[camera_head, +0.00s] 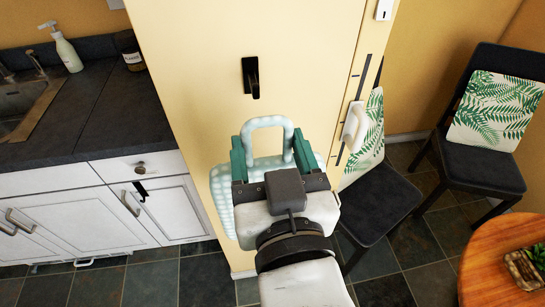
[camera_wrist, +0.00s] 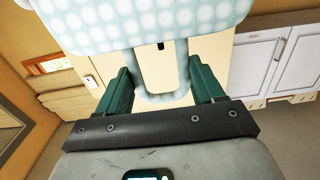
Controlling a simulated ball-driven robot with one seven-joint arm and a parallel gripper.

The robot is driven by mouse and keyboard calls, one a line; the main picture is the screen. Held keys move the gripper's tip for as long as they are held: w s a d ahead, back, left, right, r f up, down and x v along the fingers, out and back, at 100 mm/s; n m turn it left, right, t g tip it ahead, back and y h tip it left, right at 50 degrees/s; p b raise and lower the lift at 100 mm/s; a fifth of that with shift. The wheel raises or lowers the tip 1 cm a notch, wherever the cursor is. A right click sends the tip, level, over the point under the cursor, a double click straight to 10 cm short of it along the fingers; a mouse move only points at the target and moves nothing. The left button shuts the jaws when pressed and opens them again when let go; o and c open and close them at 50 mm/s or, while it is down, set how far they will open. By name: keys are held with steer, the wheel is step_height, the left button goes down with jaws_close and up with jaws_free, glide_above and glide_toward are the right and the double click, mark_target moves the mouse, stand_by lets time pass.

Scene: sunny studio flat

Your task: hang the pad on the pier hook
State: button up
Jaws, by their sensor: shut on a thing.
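The pad (camera_head: 224,196) is pale blue-green with white dots and has a loop (camera_head: 268,121). My gripper (camera_head: 270,154) has dark green fingers pressed against the two sides of the loop, which stands up past the fingertips. The pad's body is partly hidden behind my gripper in the head view. In the wrist view, the pad (camera_wrist: 140,22) fills the top, with its loop between my fingers (camera_wrist: 163,85). The black pier hook (camera_head: 251,78) is on the cream pier (camera_head: 200,60), above the loop and apart from it in the head view.
A dark counter (camera_head: 75,110) with a sink (camera_head: 22,105) and soap bottle (camera_head: 67,52) is at left, above white cabinets (camera_head: 70,225). Dark chairs (camera_head: 375,205) with leaf-print cushions and a round wooden table (camera_head: 490,265) are at right. A white handle (camera_head: 354,126) sticks out right of the pier.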

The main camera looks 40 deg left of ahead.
mark_target(268, 163)
steer(key=shift+x, duration=6.15)
steer(key=shift+w+r, duration=0.1)
steer(key=shift+r, duration=0.1)
steer(key=shift+f+b, duration=0.75)
steer(key=shift+f, duration=0.75)
steer(key=o, duration=1.3)
steer(key=shift+o, duration=0.2)
steer(key=b+v, duration=0.1)
steer(key=v, duration=1)
steer(key=shift+f, duration=0.1)
